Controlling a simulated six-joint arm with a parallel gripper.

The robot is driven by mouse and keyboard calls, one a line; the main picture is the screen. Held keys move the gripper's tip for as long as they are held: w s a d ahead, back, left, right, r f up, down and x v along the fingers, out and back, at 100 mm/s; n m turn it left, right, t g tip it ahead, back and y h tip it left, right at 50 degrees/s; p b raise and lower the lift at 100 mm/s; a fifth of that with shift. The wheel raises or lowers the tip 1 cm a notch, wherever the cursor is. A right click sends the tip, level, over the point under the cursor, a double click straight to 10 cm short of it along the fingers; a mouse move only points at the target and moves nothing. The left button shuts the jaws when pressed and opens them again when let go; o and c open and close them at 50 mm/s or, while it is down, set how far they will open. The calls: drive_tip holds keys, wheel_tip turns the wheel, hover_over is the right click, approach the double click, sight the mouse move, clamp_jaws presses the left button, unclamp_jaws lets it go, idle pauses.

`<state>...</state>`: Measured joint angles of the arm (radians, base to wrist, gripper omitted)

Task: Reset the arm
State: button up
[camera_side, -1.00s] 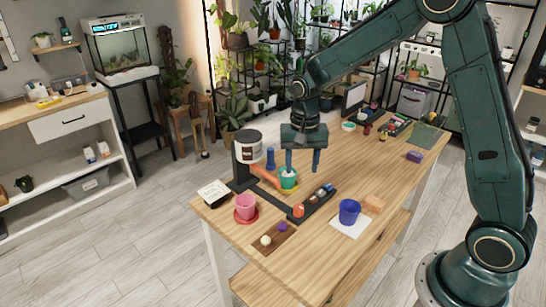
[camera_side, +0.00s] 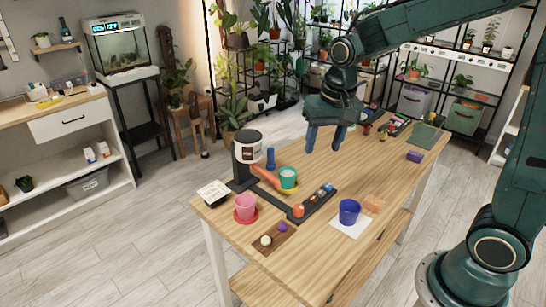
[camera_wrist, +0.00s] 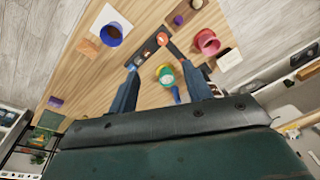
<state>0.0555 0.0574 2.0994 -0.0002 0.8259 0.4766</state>
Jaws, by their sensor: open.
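My gripper (camera_side: 324,139) is open and empty, raised above the middle of the wooden table (camera_side: 330,190). Its two blue fingers point down and stand well apart. In the wrist view my gripper (camera_wrist: 163,95) shows with nothing held between its fingers. A teal pot (camera_side: 288,179) stands on a yellow saucer below and to the left of the gripper, apart from it. The teal pot also shows in the wrist view (camera_wrist: 166,78), beyond the fingertips.
A pink pot (camera_side: 245,207) on a red saucer and a dark stand with a white-and-brown container (camera_side: 248,148) are at the left. A blue pot (camera_side: 349,211) stands on a white sheet at the front. A black tray (camera_side: 313,203) holds small items. A purple block (camera_side: 414,157) lies at the right.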

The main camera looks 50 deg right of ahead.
drive_tip(key=s+a+r+n+t, duration=0.1)
drive_tip(key=s+r+n+t, duration=0.1)
drive_tip(key=s, duration=0.7)
drive_tip(key=s+a+r+n+t, duration=0.1)
drive_tip(key=s+r+n, duration=0.3)
drive_tip(key=s, duration=0.5)
drive_tip(key=shift+r+t, duration=0.3)
drive_tip(key=shift+t, duration=0.1)
